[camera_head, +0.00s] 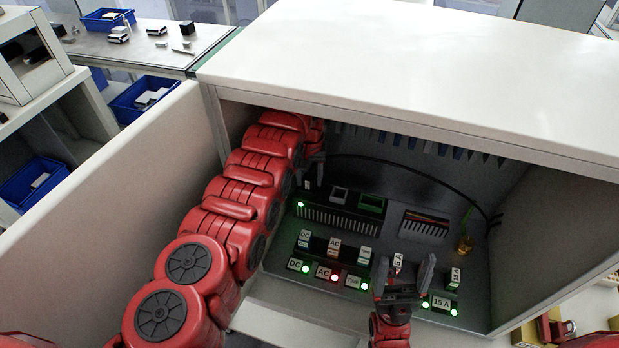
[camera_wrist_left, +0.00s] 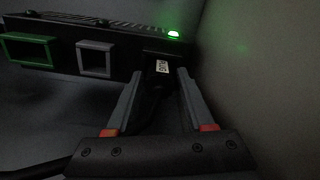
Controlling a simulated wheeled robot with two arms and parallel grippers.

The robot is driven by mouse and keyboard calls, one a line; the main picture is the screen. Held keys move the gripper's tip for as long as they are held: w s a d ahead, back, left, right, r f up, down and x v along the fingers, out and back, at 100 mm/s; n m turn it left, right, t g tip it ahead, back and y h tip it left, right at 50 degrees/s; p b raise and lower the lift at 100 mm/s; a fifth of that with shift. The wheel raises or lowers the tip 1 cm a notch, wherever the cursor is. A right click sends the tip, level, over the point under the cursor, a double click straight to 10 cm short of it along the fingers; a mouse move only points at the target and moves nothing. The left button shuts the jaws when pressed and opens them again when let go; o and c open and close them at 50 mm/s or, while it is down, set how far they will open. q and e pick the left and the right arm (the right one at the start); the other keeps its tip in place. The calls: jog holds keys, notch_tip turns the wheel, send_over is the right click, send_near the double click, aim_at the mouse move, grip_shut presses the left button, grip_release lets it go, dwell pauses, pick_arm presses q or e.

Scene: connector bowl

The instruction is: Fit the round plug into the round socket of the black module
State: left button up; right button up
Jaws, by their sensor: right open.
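The black module (camera_head: 340,214) stands at the back left of the cabinet panel; it also shows in the left wrist view (camera_wrist_left: 118,38), with a green square frame (camera_wrist_left: 30,49), a grey square frame (camera_wrist_left: 95,60) and a lit green lamp. The round plug (camera_wrist_left: 162,66), dark with a small white label, sits at the module's lamp end; its front is hidden, so I cannot tell how deep it is. My left gripper (camera_wrist_left: 161,76) has its fingertips at both sides of the plug and appears shut on it. My right gripper (camera_head: 404,268) is open and empty before the lower panel.
Labelled connectors (camera_head: 333,246) with lit lamps stand on the panel in front of the module. A black cable (camera_head: 420,172) arcs along the back. The cabinet's left wall (camera_head: 110,200) is close to my left arm. An amber-lit part (camera_head: 465,245) stands at right.

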aim_at(310, 176)
pick_arm(q)
jog(key=shift+o, duration=0.8)
jog(key=shift+r, duration=0.1)
jog(key=shift+r, duration=0.2)
notch_tip(310, 176, up, 7)
jog(key=shift+d+b, duration=0.1)
jog(key=shift+b, duration=0.8)
jog(key=shift+r, duration=0.15)
